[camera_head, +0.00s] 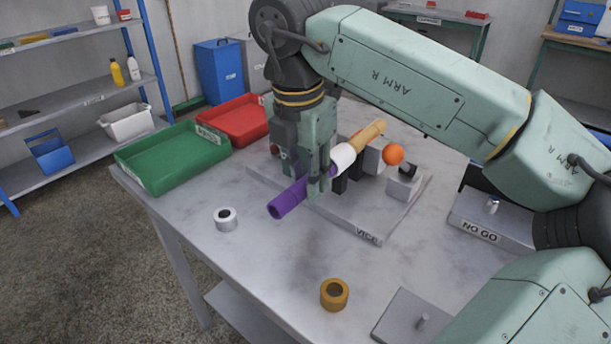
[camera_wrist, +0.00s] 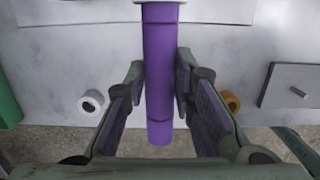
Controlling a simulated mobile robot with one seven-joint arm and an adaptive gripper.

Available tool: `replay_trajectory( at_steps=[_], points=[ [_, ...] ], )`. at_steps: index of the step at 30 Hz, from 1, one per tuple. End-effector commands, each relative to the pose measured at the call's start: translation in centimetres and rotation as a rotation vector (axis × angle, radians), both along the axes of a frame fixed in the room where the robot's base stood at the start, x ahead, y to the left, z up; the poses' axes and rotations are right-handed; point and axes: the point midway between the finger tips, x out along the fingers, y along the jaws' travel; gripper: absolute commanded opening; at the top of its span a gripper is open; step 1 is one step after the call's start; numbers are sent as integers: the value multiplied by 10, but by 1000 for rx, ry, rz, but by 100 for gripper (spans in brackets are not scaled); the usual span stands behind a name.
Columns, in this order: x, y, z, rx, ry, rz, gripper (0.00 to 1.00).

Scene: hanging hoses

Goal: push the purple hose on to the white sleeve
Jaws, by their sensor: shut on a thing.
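The purple hose (camera_head: 288,200) slants up to the right, its near end free over the table. My gripper (camera_head: 319,184) is shut on it, with a finger on each side. In the wrist view the purple hose (camera_wrist: 160,75) runs between the pads of my gripper (camera_wrist: 162,90). The white sleeve (camera_head: 343,157) lies just beyond the fingers, in line with the hose, with a tan rod (camera_head: 368,133) behind it. In the wrist view the white sleeve (camera_wrist: 158,2) barely shows at the top edge, at the hose's far end. Whether the hose overlaps the sleeve cannot be told.
The vice (camera_head: 385,222) with an orange ball (camera_head: 393,154) stands around the sleeve. Green (camera_head: 165,172) and red (camera_head: 228,128) trays are at the back left. A NO GO block (camera_head: 480,232) stands right.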

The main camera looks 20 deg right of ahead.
Motion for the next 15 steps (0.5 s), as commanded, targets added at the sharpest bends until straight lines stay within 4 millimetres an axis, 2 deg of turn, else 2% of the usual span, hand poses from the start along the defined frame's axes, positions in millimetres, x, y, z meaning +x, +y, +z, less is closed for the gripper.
replay_trajectory(
  at_steps=[13, 14, 15],
  points=[
    [3, -5, 0, -2, -3, -4, 0],
    [3, -5, 1, -2, -3, -4, 24],
    [3, -5, 1, -2, -3, -4, 27]
  ],
)
